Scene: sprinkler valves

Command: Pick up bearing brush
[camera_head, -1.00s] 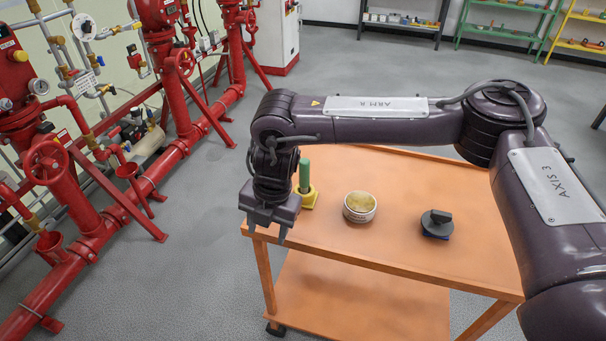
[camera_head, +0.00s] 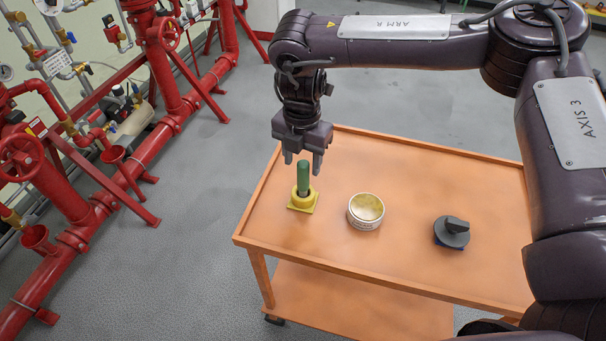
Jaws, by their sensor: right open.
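A green-handled tool, which looks like the bearing brush (camera_head: 303,178), stands upright in a yellow holder (camera_head: 302,203) at the left part of the orange cart top. Its lower end is hidden in the holder. My right gripper (camera_head: 303,163) points down at the top of the green handle, with its two fingers apart. The handle's top shows in front of the fingers in the picture, and I cannot tell whether it lies between them. My left gripper is not in view.
On the orange cart (camera_head: 400,262) stand a round tin with yellowish contents (camera_head: 366,211) and a dark grey knobbed item with a blue base (camera_head: 452,232). Red pipes and valves (camera_head: 75,225) fill the left. Much of the cart top is bare.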

